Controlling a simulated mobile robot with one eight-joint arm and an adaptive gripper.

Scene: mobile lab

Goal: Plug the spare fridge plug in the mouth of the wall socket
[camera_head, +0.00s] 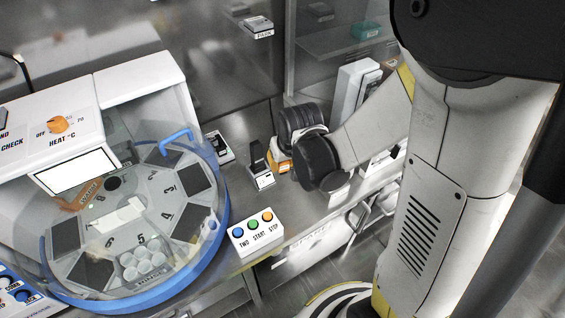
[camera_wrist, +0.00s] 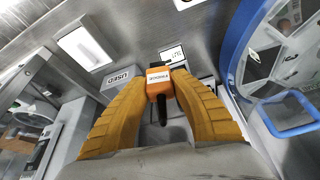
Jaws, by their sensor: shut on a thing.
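In the wrist view my gripper (camera_wrist: 163,73) has two ribbed orange fingers that close together on the spare fridge plug (camera_wrist: 158,83). The plug is a small orange block with a white label reading FRIDGE, and a dark part extends below it toward the palm. It is held in front of a grey metal surface; I cannot tell whether it touches anything. I cannot make out the wall socket for certain. A white labelled plate (camera_wrist: 172,54) shows just beyond the plug.
A round machine with a blue rim (camera_head: 222,215) and clear lid fills the left. A button box (camera_head: 257,232) with three coloured buttons stands at the bench edge. Small black-and-white devices (camera_head: 262,181) stand near my arm. A grey box marked USED (camera_wrist: 121,77) is left of the fingers.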

